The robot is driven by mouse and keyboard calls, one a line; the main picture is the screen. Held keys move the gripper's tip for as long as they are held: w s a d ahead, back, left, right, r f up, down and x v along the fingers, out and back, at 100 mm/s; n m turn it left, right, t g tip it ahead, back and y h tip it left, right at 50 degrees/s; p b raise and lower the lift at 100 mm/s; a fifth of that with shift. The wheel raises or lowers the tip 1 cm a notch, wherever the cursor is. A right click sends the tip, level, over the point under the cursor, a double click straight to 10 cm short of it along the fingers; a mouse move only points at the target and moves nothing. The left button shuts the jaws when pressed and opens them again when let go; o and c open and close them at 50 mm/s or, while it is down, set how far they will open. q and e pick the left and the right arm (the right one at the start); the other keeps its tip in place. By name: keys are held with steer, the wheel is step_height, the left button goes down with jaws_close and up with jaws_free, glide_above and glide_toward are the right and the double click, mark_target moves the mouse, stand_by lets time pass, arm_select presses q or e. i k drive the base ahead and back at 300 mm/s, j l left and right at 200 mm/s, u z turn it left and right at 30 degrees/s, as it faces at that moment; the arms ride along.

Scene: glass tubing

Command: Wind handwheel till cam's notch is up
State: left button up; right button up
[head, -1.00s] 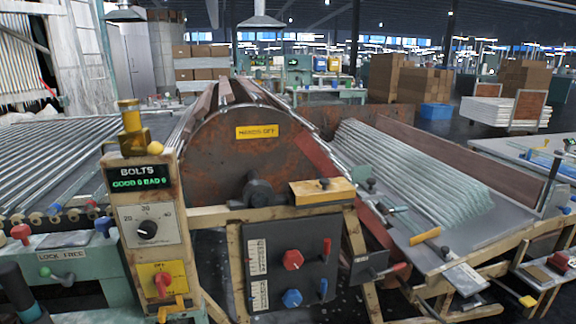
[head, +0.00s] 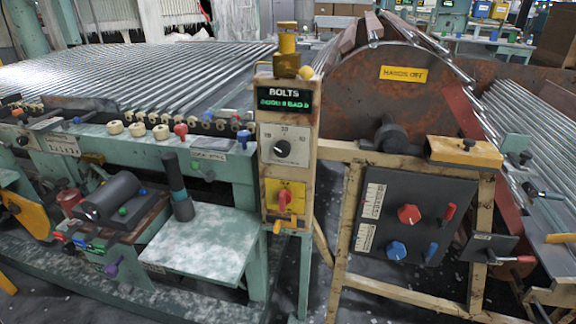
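Neither of my grippers is in the head view. I cannot make out a handwheel or a notched cam for certain. A dark round hub (head: 391,136) sits at the lower middle of the large rusty disc (head: 345,95), and no notch can be told on it. At the left, a dark grey cylinder (head: 112,195) lies on the low green bench, with a red knob (head: 70,201) beside it and a purple knob (head: 111,270) below. Whether any of these belongs to the handwheel or cam, I cannot tell.
A dark panel (head: 402,215) has red and blue knobs. A pale green bench top (head: 200,240) is mostly bare. Glass tubes (head: 130,75) fill the left rack.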

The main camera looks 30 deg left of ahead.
mark_target(49, 199)
steer(key=l+u, duration=0.15)
steer(key=u, duration=2.3)
steer(key=i+j+z, duration=0.1)
steer(key=z, duration=0.7)
steer(key=i+j+z, duration=0.2)
steer(key=j, duration=0.15)
steer(key=i+j+z, duration=0.2)
steer(key=j, duration=0.15)
steer(key=j+z, duration=0.2)
steer(key=j, duration=0.2)
steer(key=i+j+z, duration=0.25)
steer(key=j, duration=0.2)
steer(key=j+z, duration=0.2)
steer(key=j, duration=0.2)
steer(key=k, duration=0.05)
